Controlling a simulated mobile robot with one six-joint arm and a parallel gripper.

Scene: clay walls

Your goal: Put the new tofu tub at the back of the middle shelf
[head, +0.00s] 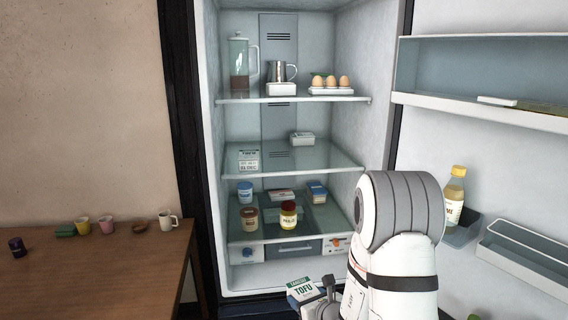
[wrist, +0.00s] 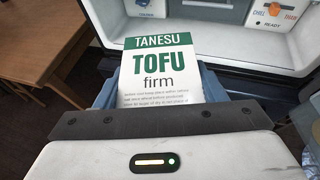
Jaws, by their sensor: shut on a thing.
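The tofu tub (head: 303,290) is white with a green band and the word TOFU. It is at the bottom of the head view, low in front of the open fridge. My gripper (head: 318,296) is shut on it, and the arm hides part of it. In the wrist view the tub's label (wrist: 160,70) faces the camera, between the blue-grey fingers. The middle shelf (head: 320,163) is glass. A white tub with dark print (head: 248,160) stands on its left, and a small white tub (head: 302,138) is further back, right of centre.
The upper shelf (head: 340,99) holds a pitcher, a metal mug and eggs. The lower shelf (head: 260,235) holds several jars and packs. The fridge door (head: 480,160) is open at right, with a bottle (head: 454,195) in its rack. A wooden table (head: 100,255) stands at left.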

